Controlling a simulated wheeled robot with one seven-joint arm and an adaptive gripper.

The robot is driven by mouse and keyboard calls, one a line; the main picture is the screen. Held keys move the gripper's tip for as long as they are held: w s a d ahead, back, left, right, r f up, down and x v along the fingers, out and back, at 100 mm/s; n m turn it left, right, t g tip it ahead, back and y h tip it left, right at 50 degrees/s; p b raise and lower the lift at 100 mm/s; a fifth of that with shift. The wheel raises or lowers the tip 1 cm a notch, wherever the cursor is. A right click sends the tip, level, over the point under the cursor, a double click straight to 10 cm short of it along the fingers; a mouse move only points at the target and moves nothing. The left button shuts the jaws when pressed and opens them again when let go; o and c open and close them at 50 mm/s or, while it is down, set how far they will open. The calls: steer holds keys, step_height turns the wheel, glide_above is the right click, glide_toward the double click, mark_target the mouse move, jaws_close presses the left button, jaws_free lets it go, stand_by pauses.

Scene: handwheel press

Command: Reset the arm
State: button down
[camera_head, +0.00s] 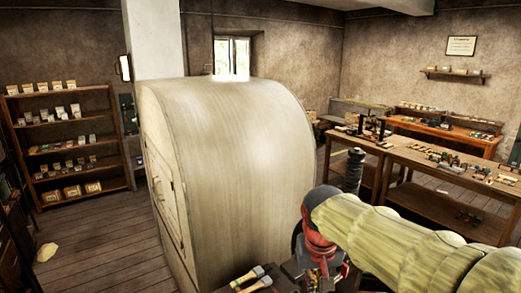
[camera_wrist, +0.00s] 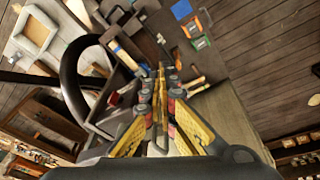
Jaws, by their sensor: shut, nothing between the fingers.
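My gripper (camera_wrist: 160,78) shows in the wrist view with its yellow and grey fingers together and nothing between them. It points at a dark bench-like surface with trays and tools, and I cannot tell the gap between them. A dark handwheel rim (camera_wrist: 68,75) stands to the left of the fingers, apart from them in the picture. In the head view my arm reaches in from the lower right in a pale green sleeve, and its red wrist part is at the lower middle. The fingertips are not clear there.
A large pale round-topped cabinet (camera_head: 225,170) fills the middle of the head view, close left of my arm. Brushes (camera_head: 252,278) lie at the bottom. Wooden workbenches (camera_head: 425,155) stand at right, a shelf (camera_head: 70,145) at left. The plank floor at left is mostly clear.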

steer(key=s+d+f+t+b, duration=0.1)
steer(key=s+d+f+b, duration=0.2)
steer(key=s+f+b, duration=0.5)
steer(key=s+d+f+t+b, duration=0.1)
steer(key=s+d+f+b, duration=0.2)
steer(key=s+f+b, duration=0.5)
steer(key=s+f, duration=0.2)
steer(key=s, duration=0.1)
steer(key=shift+s+f+t+y, duration=0.2)
steer(key=shift+t+y, duration=0.2)
